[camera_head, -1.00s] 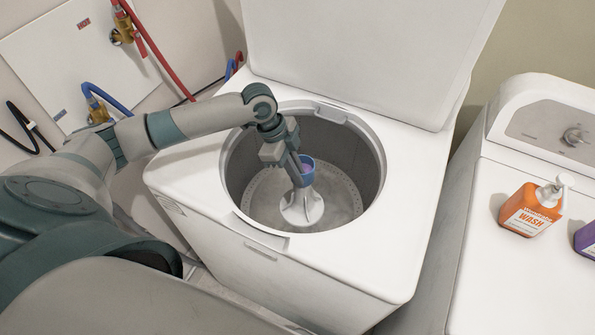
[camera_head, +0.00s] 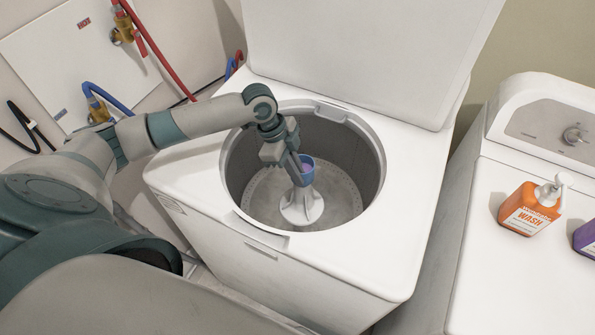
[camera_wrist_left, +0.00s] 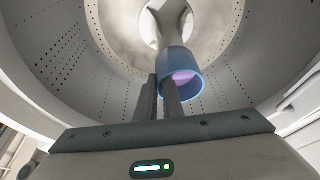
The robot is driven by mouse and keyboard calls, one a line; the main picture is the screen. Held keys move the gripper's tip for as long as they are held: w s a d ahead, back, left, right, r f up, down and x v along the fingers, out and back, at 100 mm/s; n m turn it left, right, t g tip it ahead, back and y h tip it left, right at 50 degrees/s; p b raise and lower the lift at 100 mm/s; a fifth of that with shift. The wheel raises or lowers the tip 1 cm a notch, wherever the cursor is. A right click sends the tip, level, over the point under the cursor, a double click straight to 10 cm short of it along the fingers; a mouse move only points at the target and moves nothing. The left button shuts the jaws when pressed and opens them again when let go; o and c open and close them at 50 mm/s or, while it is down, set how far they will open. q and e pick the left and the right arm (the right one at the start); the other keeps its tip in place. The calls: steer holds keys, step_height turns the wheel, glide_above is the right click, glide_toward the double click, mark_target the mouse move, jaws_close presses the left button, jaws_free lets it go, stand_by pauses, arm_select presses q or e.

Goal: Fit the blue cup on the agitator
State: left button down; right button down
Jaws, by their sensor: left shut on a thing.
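The blue cup (camera_head: 307,172) is at the top of the white agitator (camera_head: 302,207) inside the washer drum, with purple showing inside it. The cup also shows in the left wrist view (camera_wrist_left: 180,70), in line with the agitator post (camera_wrist_left: 170,25). My left gripper (camera_head: 298,177) reaches down into the drum and is shut on the cup's wall; its fingers show in the left wrist view (camera_wrist_left: 163,95). Whether the cup is fully seated on the post cannot be told. My right gripper is not in view.
The washer (camera_head: 370,262) stands open with its lid (camera_head: 375,50) raised behind the drum. The drum wall (camera_head: 362,165) surrounds my left gripper. An orange wash bottle (camera_head: 530,208) and a purple bottle (camera_head: 588,240) stand on the white machine (camera_head: 505,275) at right.

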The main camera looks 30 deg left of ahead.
arm_select(q)
steer(key=shift+f, duration=0.3)
steer(key=shift+f, duration=0.4)
stand_by(0.5)
steer(key=c, duration=1.8)
jaws_free()
step_height(320, 180, up, 12)
steer(key=p, duration=1.1)
